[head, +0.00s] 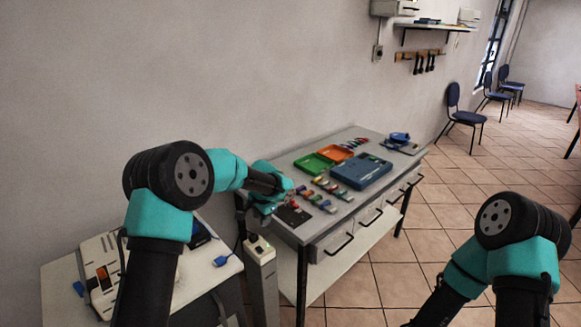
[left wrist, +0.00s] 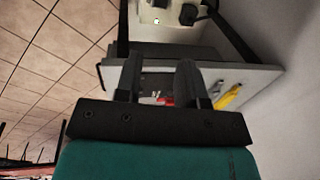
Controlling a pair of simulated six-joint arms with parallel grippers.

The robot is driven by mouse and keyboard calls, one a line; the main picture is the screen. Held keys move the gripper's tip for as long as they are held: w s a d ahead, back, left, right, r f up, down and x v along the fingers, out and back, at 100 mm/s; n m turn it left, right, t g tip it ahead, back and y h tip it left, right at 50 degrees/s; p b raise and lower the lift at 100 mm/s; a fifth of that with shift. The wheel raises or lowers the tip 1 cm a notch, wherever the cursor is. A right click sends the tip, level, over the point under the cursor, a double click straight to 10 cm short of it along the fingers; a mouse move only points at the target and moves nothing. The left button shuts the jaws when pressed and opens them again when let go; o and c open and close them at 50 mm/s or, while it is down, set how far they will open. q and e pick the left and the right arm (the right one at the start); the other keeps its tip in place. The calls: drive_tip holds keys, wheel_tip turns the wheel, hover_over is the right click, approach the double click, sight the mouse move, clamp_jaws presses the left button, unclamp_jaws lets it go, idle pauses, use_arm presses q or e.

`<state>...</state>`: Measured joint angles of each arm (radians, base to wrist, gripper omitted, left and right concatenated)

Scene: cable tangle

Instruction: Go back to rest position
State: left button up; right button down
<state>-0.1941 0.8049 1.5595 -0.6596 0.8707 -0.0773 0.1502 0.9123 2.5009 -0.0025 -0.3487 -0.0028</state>
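My left arm reaches from the left over the near-left end of the grey workbench (head: 345,222). My left gripper (head: 286,186) is at that end, beside several small coloured pieces (head: 325,187). In the left wrist view the two dark fingers of my left gripper (left wrist: 159,72) stand apart, with nothing seen held between them. My right arm is at the lower right of the head view, pointing down over the floor. Its gripper is outside the picture.
A green tray (head: 314,163), an orange tray (head: 336,153) and a blue case (head: 361,171) lie on the workbench. A white side table (head: 65,275) with a device and a blue plug (head: 228,258) stands at the lower left. A grey post (head: 261,285) stands between.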

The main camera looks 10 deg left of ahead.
use_arm(q)
drive_tip(key=s+f+n+g+h, duration=0.1)
drive_tip(key=s+f+n+h, duration=0.25)
drive_tip(key=s+f, duration=1.3)
drive_tip(key=s+a+f+n+h, duration=0.1)
drive_tip(key=s+f+n, duration=0.2)
drive_tip(key=s, duration=0.7)
drive_tip(key=s+a+f+n+h, duration=0.1)
drive_tip(key=s+f, duration=0.4)
drive_tip(key=s, duration=0.5)
drive_tip(key=shift+s+a+f+n, duration=0.25)
drive_tip(key=shift+a+n, duration=0.5)
drive_tip(key=shift+n, duration=0.5)
